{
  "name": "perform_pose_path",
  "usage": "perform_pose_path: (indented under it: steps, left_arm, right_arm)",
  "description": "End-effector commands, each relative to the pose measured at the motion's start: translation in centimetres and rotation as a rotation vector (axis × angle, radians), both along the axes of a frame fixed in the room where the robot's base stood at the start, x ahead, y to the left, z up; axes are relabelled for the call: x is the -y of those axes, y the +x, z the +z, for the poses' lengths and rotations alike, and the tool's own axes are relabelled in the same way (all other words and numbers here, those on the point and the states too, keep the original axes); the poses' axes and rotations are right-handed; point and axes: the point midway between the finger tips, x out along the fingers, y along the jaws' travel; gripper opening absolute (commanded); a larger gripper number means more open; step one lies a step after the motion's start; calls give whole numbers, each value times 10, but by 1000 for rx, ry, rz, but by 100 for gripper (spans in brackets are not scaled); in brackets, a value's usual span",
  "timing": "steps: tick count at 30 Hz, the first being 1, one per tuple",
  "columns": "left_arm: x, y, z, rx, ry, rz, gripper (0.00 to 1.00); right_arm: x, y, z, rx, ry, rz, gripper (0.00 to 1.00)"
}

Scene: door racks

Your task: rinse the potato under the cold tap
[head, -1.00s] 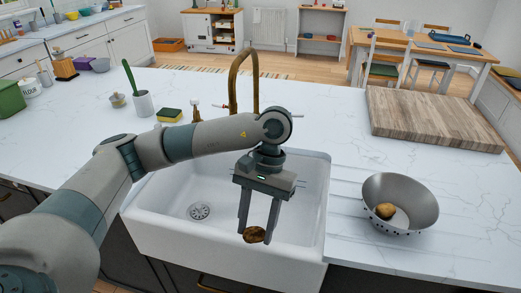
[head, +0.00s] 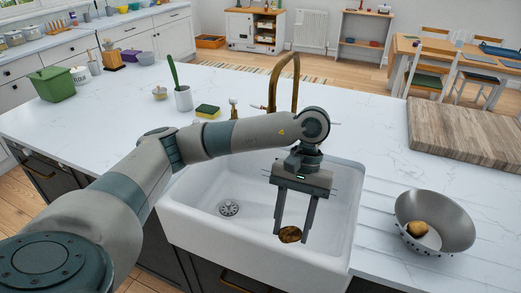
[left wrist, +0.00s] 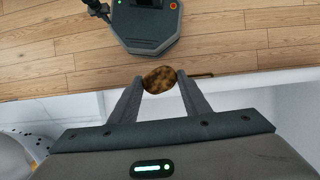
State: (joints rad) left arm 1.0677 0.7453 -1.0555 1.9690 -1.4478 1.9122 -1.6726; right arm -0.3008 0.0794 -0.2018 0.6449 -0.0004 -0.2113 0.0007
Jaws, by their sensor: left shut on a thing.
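A brown, dark-speckled potato (head: 290,234) is held between the fingertips of my left gripper (head: 293,229), over the front part of the white sink (head: 205,237). The left wrist view also shows the potato (left wrist: 159,80) between the two fingers. The brass tap (head: 285,85) rises behind the sink, with its spout partly hidden by my arm. I see no water running. A tap handle (head: 233,106) stands left of the spout. My right gripper is not in view.
A metal colander (head: 455,222) with another potato (head: 417,228) stands on the counter right of the sink. A wooden board (head: 465,130) lies behind it.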

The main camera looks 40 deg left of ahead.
Motion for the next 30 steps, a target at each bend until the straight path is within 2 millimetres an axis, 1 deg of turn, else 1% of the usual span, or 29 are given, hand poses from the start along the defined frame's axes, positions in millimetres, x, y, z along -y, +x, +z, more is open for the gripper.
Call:
perform_pose_path:
  steps: [1,5,8,12,18,21,24,27,30]
  left_arm:
    - [-6,1,7,-2,0,87,21]
    - [-18,7,20,-3,0,364,21]
    - [-31,13,32,-1,0,605,21]
    - [-51,21,51,1,0,940,21]
    - [-81,32,82,5,0,1385,21]
    - [-95,37,97,5,-1,1573,21]
    - [-107,41,109,5,0,1725,21]
    - [-115,43,118,4,-1,1831,21]
    - [-120,44,123,1,1,1896,21]
  right_arm:
    - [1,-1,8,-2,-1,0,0]
    - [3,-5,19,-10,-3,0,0]
    - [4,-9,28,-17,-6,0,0]
    - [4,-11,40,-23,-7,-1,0]
    - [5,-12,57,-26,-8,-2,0]
    - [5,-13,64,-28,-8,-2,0]
    - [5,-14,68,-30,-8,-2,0]
    - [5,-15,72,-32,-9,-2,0]
    - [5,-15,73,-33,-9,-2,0]
